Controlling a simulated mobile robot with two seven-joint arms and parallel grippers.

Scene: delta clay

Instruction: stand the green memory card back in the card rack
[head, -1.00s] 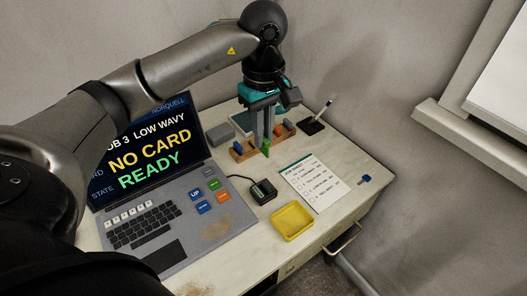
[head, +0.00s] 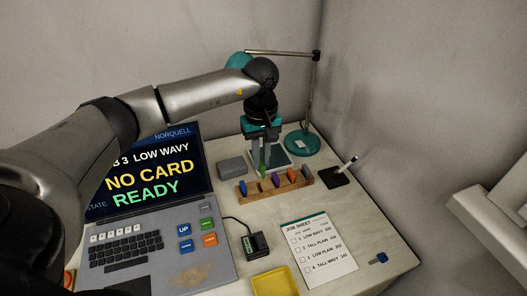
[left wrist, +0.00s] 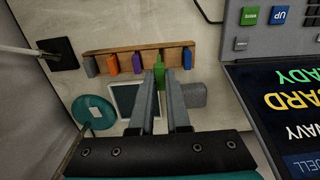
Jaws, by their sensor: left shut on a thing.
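The wooden card rack (head: 259,196) stands on the desk with several coloured cards in it: blue (head: 243,190), purple (head: 276,180), orange (head: 292,175) and a grey one at the right end. My left gripper (head: 261,166) is shut on the green memory card (head: 264,171) at the rack's back side. In the left wrist view the green card (left wrist: 159,61) sits between the fingertips, upright, in line with the space between the purple card (left wrist: 137,63) and blue card (left wrist: 187,60). Whether its lower end touches the rack (left wrist: 125,50) I cannot tell. My right gripper is out of view.
A laptop (head: 165,245) reads "NO CARD READY". A black card reader (head: 255,244), yellow tray (head: 272,283) and job sheet (head: 313,252) lie in front of the rack. A grey box (head: 231,168), teal lamp (head: 303,144) and pen holder (head: 336,179) stand nearby.

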